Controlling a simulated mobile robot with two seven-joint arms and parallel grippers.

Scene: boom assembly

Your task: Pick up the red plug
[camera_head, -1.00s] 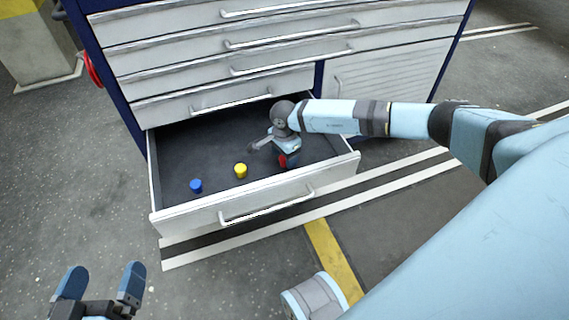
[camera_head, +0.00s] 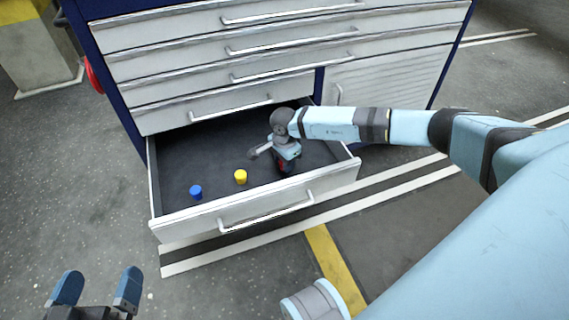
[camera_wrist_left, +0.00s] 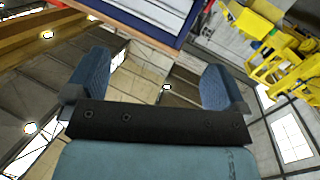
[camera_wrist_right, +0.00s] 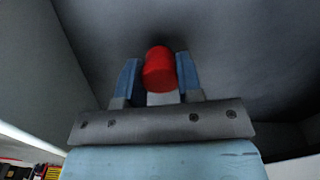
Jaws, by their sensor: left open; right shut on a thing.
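The red plug (camera_wrist_right: 160,70) is between the two blue fingers of my right gripper (camera_wrist_right: 160,82) in the right wrist view, with both fingers against its sides. In the head view my right gripper (camera_head: 285,168) is inside the open drawer, and only a little of the red plug shows there. My left gripper (camera_head: 97,288) is open and empty, low at the left over the floor, outside the drawer. Its spread fingers also show in the left wrist view (camera_wrist_left: 160,82).
The open drawer (camera_head: 262,205) of the cabinet (camera_head: 270,40) also holds a blue plug (camera_head: 196,191) at the left and a yellow plug (camera_head: 240,176) near the middle. The drawer's walls surround my right gripper. The floor in front is clear.

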